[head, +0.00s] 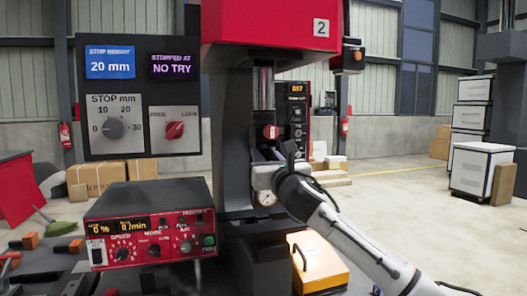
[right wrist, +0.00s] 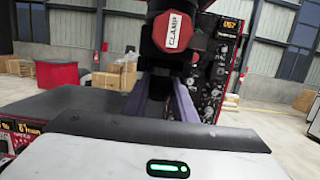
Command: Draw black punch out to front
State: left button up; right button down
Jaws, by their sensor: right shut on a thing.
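The press ram (head: 263,88) comes down from the red press head (head: 262,22) marked 2. A red clamp knob (head: 270,132) sits on its lower end; it reads CLAMP in the right wrist view (right wrist: 174,32). My right gripper (head: 263,155) reaches in below the knob from the front right. In the right wrist view its two fingers (right wrist: 165,76) stand on both sides of a dark part (right wrist: 164,92) directly under the clamp, which looks like the black punch, and are shut on it. The punch's tip is hidden by the gripper. My left gripper is not in view.
A red control box (head: 150,225) stands left of the press. A panel with a stop dial (head: 113,128) and a red FREE/LOCK knob (head: 174,130) is at the upper left. A yellow-orange box (head: 318,262) lies below my right arm.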

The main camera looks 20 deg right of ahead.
jog(key=shift+s+r, duration=0.15)
jog(key=shift+s, duration=0.05)
jog(key=shift+s, duration=0.15)
jog(key=s+p, duration=0.2)
jog(key=s, duration=0.4)
jog(key=shift+s+d, duration=0.15)
jog(key=shift+s, duration=0.25)
dwell(0.8)
dwell(0.3)
